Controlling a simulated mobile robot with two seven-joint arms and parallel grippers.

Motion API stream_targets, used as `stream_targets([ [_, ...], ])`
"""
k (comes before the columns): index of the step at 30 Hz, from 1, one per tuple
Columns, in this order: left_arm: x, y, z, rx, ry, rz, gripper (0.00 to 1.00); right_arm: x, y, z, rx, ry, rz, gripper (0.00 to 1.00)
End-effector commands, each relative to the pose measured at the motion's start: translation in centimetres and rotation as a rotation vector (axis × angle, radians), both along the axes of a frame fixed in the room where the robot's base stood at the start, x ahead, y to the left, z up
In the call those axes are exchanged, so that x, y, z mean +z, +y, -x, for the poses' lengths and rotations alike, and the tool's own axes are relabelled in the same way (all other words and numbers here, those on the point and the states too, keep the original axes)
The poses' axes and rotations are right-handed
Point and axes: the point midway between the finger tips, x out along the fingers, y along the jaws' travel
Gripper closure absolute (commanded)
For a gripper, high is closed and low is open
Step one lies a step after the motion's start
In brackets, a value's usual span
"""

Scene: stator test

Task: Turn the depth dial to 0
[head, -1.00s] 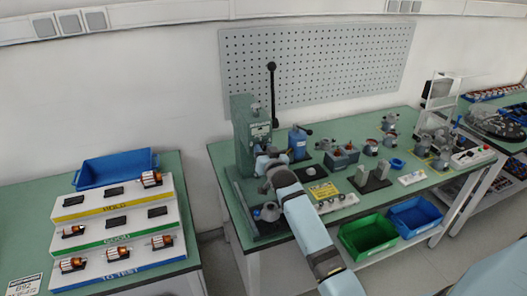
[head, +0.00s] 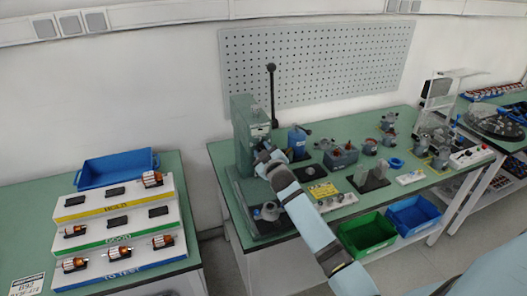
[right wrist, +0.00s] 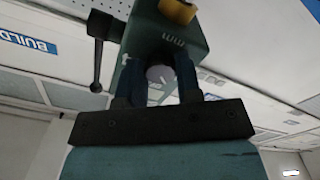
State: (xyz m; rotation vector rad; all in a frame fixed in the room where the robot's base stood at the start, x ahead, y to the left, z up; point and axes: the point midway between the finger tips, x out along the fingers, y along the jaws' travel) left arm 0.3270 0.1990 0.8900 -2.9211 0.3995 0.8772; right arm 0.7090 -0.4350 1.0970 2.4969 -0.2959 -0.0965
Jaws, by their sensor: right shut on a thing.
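The green press (head: 240,125) stands at the left end of the middle bench, with a tall black lever (head: 272,90) beside it. My right gripper (head: 262,156) is at the front of the press. In the right wrist view my right gripper (right wrist: 160,74) is shut on a pale round part, apparently the depth dial (right wrist: 158,73), under the green press head (right wrist: 160,38). The dial's marks and pointer cannot be read; the fingers hide its sides. My left gripper is not in view.
A blue device (head: 298,140), a yellow plate (head: 323,190) and a dark upright block (head: 371,176) stand right of the press. Green (head: 368,234) and blue (head: 415,214) bins are at the front. A stepped rack (head: 118,215) with rotors is on the left bench.

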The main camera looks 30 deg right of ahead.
Motion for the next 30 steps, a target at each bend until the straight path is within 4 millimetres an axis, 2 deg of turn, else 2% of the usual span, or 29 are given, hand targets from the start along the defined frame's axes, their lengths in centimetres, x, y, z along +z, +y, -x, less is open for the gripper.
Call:
stream_targets([
  [12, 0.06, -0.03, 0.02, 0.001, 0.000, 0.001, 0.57, 0.02, -0.03, 0.01, 0.000, 0.048, 0.198, 0.91],
  [29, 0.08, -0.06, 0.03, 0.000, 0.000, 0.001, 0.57, 0.02, -0.03, 0.01, 0.000, 0.056, 0.231, 0.91],
  [30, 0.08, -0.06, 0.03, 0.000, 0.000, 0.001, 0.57, 0.02, -0.03, 0.01, 0.000, 0.056, 0.231, 0.65],
])
